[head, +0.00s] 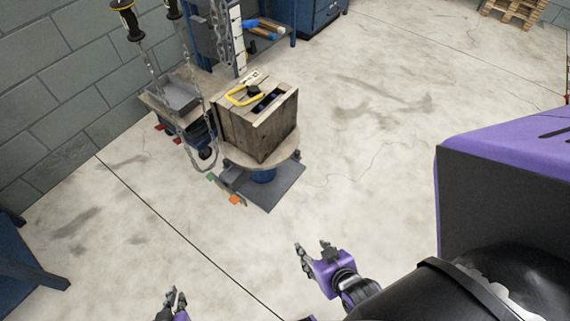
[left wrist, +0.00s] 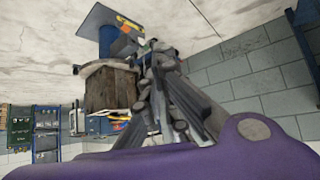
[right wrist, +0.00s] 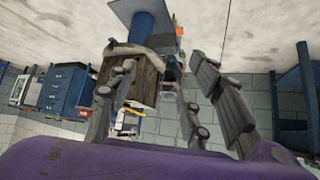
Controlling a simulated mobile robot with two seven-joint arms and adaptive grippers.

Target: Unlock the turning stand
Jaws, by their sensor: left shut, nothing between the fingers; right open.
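The turning stand has a round wooden top (head: 289,161), a blue column (head: 263,176) and a grey base plate (head: 283,190) on the floor. A wooden crate (head: 252,131) sits on its top. A green tab (head: 211,177) and an orange tab (head: 234,199) are at the base's near left edge; I cannot tell whether either is a lock. My left gripper (head: 175,299) is shut and empty at the bottom edge of the head view. My right gripper (head: 313,250) is open and empty, nearer to me than the stand and apart from it. Both wrist views show the stand upside down.
A yellow-handled tool (head: 243,96) lies on the crate. A second stand with a grey tray (head: 178,94) and hanging chains (head: 192,160) is close on the left. A blue bench (head: 25,262) is at the left edge. The floor right of the stand is clear.

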